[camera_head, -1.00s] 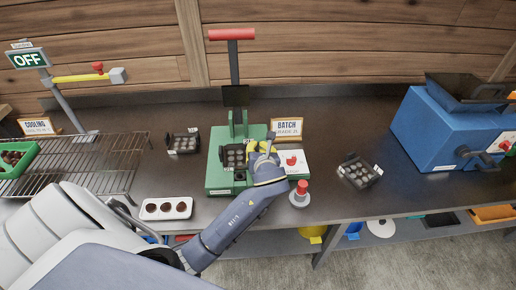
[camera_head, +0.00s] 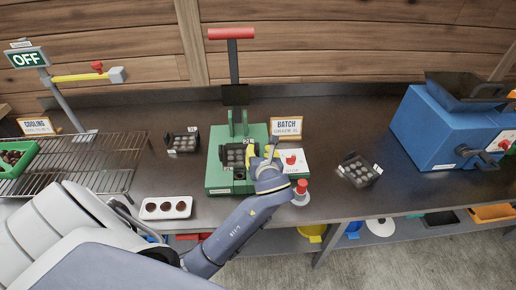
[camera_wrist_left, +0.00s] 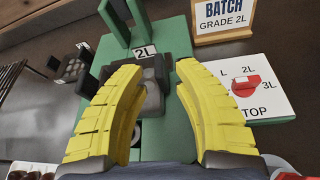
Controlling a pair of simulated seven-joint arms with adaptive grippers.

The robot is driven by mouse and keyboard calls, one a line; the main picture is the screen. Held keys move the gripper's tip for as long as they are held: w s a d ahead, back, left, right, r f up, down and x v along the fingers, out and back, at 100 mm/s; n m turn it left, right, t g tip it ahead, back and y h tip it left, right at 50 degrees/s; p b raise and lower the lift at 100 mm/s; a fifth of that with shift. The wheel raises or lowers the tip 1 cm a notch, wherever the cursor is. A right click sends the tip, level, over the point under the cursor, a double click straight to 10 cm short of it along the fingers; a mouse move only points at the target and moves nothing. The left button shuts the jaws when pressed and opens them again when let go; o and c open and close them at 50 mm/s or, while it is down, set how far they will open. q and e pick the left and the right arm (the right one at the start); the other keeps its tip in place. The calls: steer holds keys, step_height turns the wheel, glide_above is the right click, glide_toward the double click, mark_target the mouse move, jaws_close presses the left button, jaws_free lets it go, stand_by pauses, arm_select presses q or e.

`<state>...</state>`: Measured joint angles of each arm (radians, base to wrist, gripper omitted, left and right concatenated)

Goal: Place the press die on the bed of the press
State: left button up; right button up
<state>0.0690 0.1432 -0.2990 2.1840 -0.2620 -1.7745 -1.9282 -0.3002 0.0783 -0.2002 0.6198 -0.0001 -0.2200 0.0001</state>
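The press die (camera_head: 235,155), a dark block with round cavities and a 2L tag, sits on the bed of the green press (camera_head: 218,184). In the left wrist view the die (camera_wrist_left: 152,98) shows beyond my fingers, partly hidden by the left one. My left gripper (camera_head: 263,150) is just right of the die in the head view. Its yellow fingers (camera_wrist_left: 160,68) are spread apart with nothing gripped between them. The die appears to rest flat. My right gripper is not in view.
Other dies stand left (camera_head: 183,143) and right (camera_head: 359,172) of the press. The batch sign (camera_head: 287,128) reads GRADE 2L. A white card (camera_head: 293,162) and a red button (camera_head: 301,187) are close to my gripper. A blue machine (camera_head: 445,130) stands at right, a wire rack (camera_head: 85,160) at left.

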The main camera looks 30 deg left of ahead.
arm_select(q)
steer(key=v, duration=0.8)
stand_by(1.4)
